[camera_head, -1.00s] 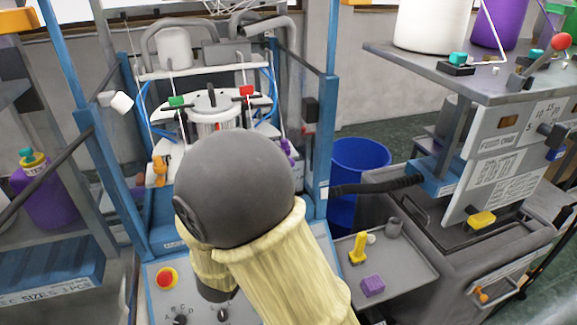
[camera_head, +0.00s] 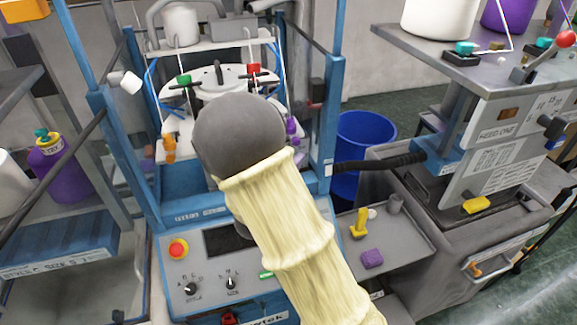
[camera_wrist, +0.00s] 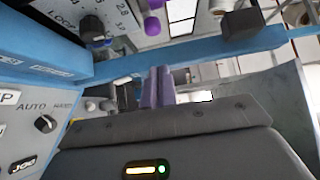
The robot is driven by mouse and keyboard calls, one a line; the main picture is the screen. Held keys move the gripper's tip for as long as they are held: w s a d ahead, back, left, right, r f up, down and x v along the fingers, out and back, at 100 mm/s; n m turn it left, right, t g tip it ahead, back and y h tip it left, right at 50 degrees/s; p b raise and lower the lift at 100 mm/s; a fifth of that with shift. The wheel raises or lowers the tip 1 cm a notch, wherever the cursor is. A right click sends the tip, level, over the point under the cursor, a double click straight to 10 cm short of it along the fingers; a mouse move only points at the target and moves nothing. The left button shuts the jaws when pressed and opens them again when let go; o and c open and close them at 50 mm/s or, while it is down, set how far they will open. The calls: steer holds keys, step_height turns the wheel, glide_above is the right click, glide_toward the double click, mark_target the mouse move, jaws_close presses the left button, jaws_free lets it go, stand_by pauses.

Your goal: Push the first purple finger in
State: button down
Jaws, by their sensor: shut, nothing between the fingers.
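Purple fingers show on the right side of the knitting machine (camera_head: 218,92) in the head view; one purple finger (camera_head: 291,125) sits just right of my arm. In the wrist view, a rounded purple finger (camera_wrist: 152,25) stands near the top, beside a white plate with printed numbers, with another purple piece at the top edge. I cannot tell which is the first. My gripper (camera_wrist: 158,80) shows in the wrist view as two purple-grey fingers close together, shut and empty. It is apart from the purple finger in the picture. In the head view my arm hides the gripper.
A blue frame bar (camera_wrist: 190,55) crosses the wrist view near my fingers. The control panel (camera_head: 205,290) with a red button (camera_head: 178,250) lies below the machine. Orange (camera_head: 169,148), green and red pieces sit around it. A blue bin (camera_head: 363,140) and grey tray (camera_head: 400,240) stand at right.

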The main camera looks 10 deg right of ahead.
steer(key=shift+w+d+p, duration=0.15)
steer(key=shift+w+p, duration=0.6)
steer(key=shift+w, duration=0.5)
steer(key=shift+w+d+p, duration=0.1)
steer(key=shift+w+p, duration=0.6)
steer(key=shift+w, duration=0.5)
